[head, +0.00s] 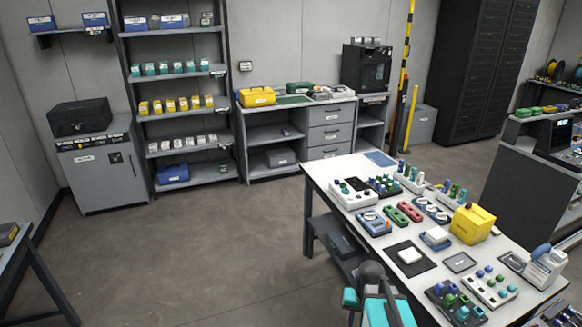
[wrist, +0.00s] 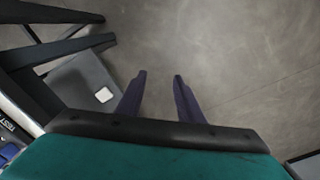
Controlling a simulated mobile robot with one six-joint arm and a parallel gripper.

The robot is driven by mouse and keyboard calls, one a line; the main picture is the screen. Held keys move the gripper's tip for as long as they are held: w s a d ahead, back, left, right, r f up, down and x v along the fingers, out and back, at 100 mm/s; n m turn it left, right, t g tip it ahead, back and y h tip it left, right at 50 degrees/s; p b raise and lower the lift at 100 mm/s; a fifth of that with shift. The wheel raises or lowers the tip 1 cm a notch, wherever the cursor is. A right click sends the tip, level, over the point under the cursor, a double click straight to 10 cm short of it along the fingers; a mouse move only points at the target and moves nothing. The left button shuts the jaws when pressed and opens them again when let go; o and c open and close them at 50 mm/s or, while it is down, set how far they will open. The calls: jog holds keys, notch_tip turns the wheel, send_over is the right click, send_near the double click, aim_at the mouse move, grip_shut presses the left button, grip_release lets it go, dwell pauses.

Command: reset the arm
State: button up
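In the wrist view my gripper (wrist: 160,76) shows two dark purple fingers held apart, with bare floor between and beyond them. Nothing is held. In the head view my teal and dark grey arm shows at the bottom, beside the left front edge of the white worktable (head: 320,172). I cannot make out the fingertips there.
The worktable holds several splicing trays, a yellow box (head: 472,224) and a black mat with a white block (head: 409,256). A grey lower shelf (head: 340,240) is under it. Shelving (head: 186,147) and a drawer bench (head: 331,115) line the back wall.

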jog(key=s+a+f+n, duration=0.2)
jog(key=a+n, duration=0.1)
jog(key=a, duration=0.2)
jog(key=s+f+g+b, duration=0.5)
jog(key=s+f+b, duration=0.5)
jog(key=s+f, duration=1.6)
jog(key=shift+f+g, duration=0.4)
jog(key=shift+f, duration=0.5)
